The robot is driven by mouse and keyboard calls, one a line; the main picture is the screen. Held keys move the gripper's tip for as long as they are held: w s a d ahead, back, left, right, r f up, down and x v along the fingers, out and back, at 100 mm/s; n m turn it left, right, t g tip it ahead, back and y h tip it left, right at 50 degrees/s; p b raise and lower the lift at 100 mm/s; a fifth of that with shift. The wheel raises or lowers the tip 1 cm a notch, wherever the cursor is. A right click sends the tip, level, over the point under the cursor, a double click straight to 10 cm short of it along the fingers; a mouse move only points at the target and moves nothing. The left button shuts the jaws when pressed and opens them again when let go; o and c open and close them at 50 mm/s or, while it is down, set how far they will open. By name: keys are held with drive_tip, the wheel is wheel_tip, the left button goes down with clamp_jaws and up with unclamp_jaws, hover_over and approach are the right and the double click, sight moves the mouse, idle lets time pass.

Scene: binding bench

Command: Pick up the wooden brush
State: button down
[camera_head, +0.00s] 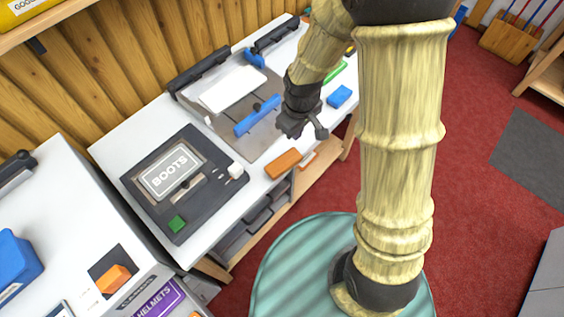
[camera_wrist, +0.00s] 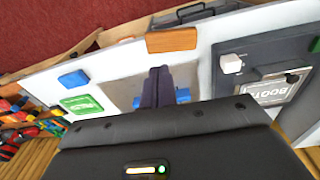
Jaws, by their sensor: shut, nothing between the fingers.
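The wooden brush looks to be the orange-brown block (camera_head: 283,163) lying at the front edge of the white bench, right of the dark BOOTS board. The same block (camera_wrist: 172,40) shows in the upper middle of the wrist view, beyond my fingertips. Its bristles are not visible. My gripper (camera_head: 303,134) hangs over the bench just behind and to the right of the block, apart from it. In the wrist view my gripper (camera_wrist: 160,72) has its dark fingers together, with nothing between them.
The BOOTS board (camera_head: 205,207) lies left of the block, with a white cube (camera_head: 235,170) on it. A grey cutting board with a blue bar (camera_head: 257,115) lies behind. A blue block (camera_head: 340,96) lies to the right. Bare white bench surrounds the block's left side.

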drive_tip(key=s+d+r+m, duration=0.3)
drive_tip(key=d+r+m, duration=0.1)
drive_tip(key=d, duration=0.2)
drive_tip(key=s+d+r+m+t, duration=0.1)
drive_tip(key=s+d+r+m, duration=0.3)
drive_tip(key=d+m, duration=0.1)
drive_tip(key=shift+s+d, duration=0.15)
drive_tip(key=shift+d, duration=0.65)
drive_tip(key=shift+r, duration=0.1)
